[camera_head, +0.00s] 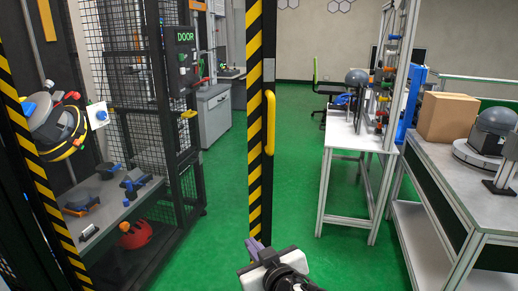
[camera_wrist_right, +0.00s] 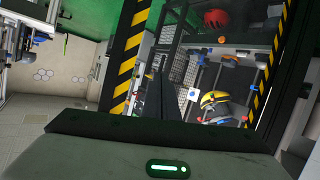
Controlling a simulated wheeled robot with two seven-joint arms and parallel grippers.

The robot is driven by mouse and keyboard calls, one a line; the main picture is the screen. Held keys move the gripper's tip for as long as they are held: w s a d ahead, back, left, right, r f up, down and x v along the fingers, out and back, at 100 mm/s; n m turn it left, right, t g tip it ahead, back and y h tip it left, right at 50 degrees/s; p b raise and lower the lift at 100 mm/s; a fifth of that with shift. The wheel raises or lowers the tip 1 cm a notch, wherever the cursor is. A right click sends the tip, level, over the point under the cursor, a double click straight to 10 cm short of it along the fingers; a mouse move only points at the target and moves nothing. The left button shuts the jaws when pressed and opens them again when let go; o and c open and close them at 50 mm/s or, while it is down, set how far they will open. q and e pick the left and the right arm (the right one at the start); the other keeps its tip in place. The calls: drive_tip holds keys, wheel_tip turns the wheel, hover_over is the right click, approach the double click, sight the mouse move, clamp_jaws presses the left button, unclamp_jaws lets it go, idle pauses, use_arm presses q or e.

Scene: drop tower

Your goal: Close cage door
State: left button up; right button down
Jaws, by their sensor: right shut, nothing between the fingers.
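The cage door (camera_head: 254,150) stands open and shows nearly edge-on in the middle of the head view, a narrow dark panel with yellow-black stripes. Its yellow handle (camera_head: 269,122) is upright on the right side. My right gripper (camera_head: 254,246) is shut and empty, low in front of the door's lower part and below the handle. I cannot tell whether it touches the door. The cage (camera_head: 125,85) of black mesh is at the left, with its doorway open. In the right wrist view, a striped frame strip (camera_wrist_right: 126,72) shows beyond my gripper body. My left gripper is not in view.
Inside the cage, a yellow-black device (camera_head: 62,128) hangs above a grey shelf (camera_head: 115,205), with a red helmet (camera_head: 137,235) below. A white table (camera_head: 350,135) and a grey workbench (camera_head: 440,185) stand at the right. Green floor (camera_head: 300,215) is clear between door and table.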

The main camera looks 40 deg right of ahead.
drive_tip(key=w+d+r+m+t+h+p, duration=0.1)
drive_tip(key=d+r+m+h, duration=0.15)
drive_tip(key=r, duration=0.55)
drive_tip(key=w+d+r+m+t+h, duration=0.2)
drive_tip(key=d+r, duration=0.2)
drive_tip(key=r, duration=0.4)
drive_tip(key=p, duration=0.2)
approach(257, 145)
drive_tip(key=shift+n, duration=0.25)
drive_tip(key=x, duration=0.5)
drive_tip(key=shift+w+d+r, duration=0.1)
drive_tip(key=shift+d+r, duration=0.05)
drive_tip(key=shift+w+d, duration=0.2)
drive_tip(key=shift+w, duration=0.3)
